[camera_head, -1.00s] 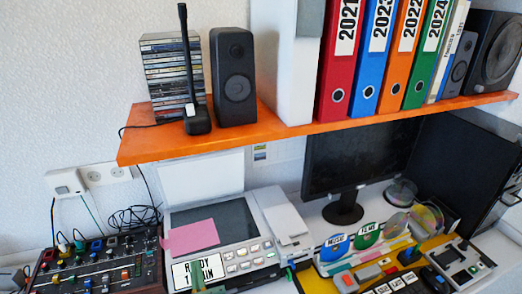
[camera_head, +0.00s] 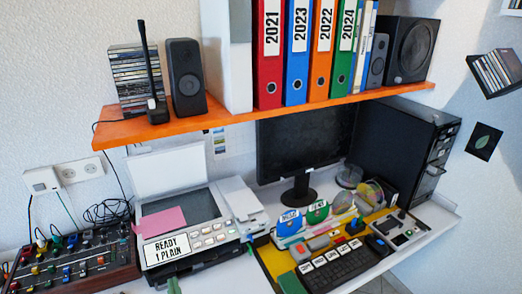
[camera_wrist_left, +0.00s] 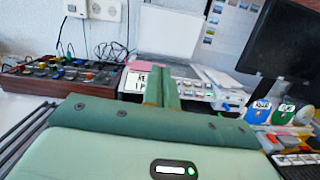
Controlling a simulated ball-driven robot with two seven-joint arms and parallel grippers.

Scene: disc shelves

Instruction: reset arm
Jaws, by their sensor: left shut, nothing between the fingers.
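My left gripper (camera_head: 173,284) shows only as a green finger tip at the bottom edge of the head view, in front of the printer-scanner. In the left wrist view its green body fills the lower part, and its fingers (camera_wrist_left: 166,88) point forward, shut with nothing between them.
The printer-scanner (camera_head: 195,238) stands on the desk with its lid up and a pink note on it. A mixer (camera_head: 75,262) is at the left, a keyboard (camera_head: 345,268) at the right. An orange shelf (camera_head: 240,112) with binders overhangs the desk.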

